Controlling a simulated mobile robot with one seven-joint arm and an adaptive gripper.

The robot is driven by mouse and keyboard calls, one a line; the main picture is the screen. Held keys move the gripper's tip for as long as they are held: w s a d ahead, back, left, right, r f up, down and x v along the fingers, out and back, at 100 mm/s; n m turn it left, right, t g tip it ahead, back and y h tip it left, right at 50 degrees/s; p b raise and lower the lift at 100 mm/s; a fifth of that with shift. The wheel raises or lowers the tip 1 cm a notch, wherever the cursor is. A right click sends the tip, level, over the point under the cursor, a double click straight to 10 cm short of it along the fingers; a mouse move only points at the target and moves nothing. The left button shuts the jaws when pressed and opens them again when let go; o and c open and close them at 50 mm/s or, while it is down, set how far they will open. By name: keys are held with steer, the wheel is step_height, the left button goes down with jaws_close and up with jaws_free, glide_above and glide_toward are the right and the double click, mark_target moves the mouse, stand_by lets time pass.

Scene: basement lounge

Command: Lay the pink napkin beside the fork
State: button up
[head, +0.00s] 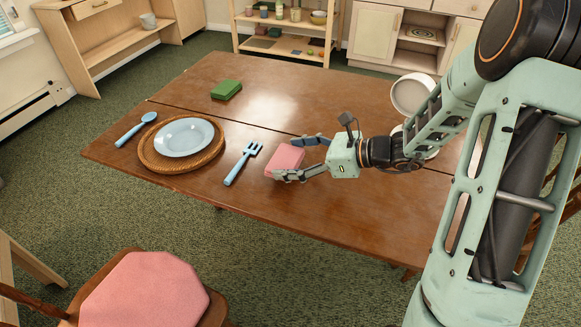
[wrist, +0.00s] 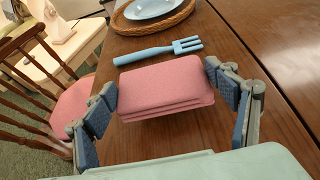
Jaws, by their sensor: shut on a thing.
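The pink napkin (head: 285,159) is a folded, layered block at the right of the fork in the head view. My gripper (head: 289,158) is shut on it, with one finger on its far side and one on its near side. In the wrist view the napkin (wrist: 165,87) sits between the two fingers. The light blue fork (head: 243,163) lies on the table, apart from the napkin by a small gap. The fork (wrist: 158,51) shows just beyond the napkin in the wrist view. I cannot tell whether the napkin touches the table.
A blue plate (head: 184,137) sits on a round wicker mat (head: 150,155), with a blue spoon (head: 136,129) at its left. A green folded cloth or block (head: 226,90) lies farther back on the wooden table (head: 300,92). A chair with a pink cushion (head: 145,290) stands in front.

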mark_target(299, 165)
step_height(299, 165, down, 3)
steer(key=shift+f+b, duration=0.1)
steer(key=shift+b, duration=0.2)
steer(key=o, duration=1)
steer(key=shift+r, duration=0.2)
steer(key=shift+d+r, duration=0.15)
steer(key=shift+d, duration=0.3)
steer(key=p+v, duration=0.2)
steer(key=v, duration=0.9)
steer(key=shift+s, duration=0.1)
